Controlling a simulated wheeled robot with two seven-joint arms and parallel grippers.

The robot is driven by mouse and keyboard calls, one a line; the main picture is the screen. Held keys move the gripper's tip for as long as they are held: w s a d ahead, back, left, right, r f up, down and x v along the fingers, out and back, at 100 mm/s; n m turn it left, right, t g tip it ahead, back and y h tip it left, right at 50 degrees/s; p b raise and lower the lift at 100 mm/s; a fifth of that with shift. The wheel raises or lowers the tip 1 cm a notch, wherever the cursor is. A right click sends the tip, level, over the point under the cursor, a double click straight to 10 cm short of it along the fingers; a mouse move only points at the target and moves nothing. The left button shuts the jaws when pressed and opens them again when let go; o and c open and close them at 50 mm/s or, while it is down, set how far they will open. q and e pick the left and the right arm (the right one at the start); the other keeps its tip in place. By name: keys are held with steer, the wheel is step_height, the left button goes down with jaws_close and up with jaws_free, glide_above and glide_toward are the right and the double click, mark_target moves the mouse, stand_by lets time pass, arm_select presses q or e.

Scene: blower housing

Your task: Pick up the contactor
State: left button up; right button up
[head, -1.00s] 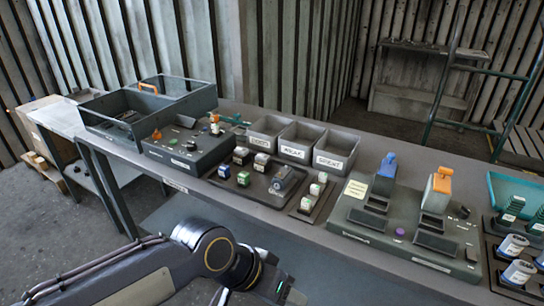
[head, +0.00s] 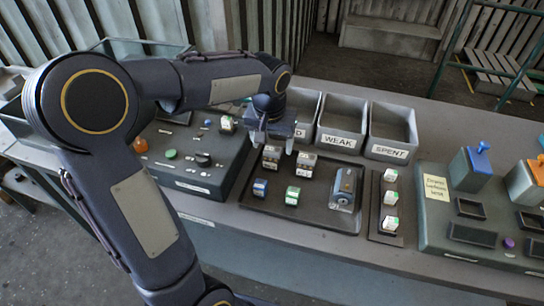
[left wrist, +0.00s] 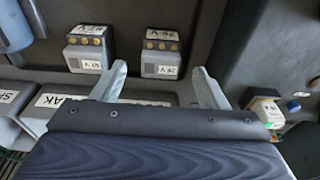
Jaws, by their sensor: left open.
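My left gripper (head: 270,147) is open and empty, pointing down over the tray's back edge, close to both blocks. In the left wrist view, the right block lies between the fingertips (left wrist: 159,75). My right gripper is out of view.
The tray also holds a blue-marked block (head: 260,187), a green-marked block (head: 292,195) and a larger grey device (head: 344,188). Bins labelled WEAK (head: 340,137) and SPENT (head: 391,149) stand behind. A strip of white-green blocks (head: 390,198) is at right.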

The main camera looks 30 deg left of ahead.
mark_target(273, 149)
arm_select(q)
steer(key=f, duration=0.2)
steer(key=w+f, duration=0.1)
steer(key=f, duration=0.1)
steer(key=shift+a+f, duration=0.15)
steer(key=c, duration=1)
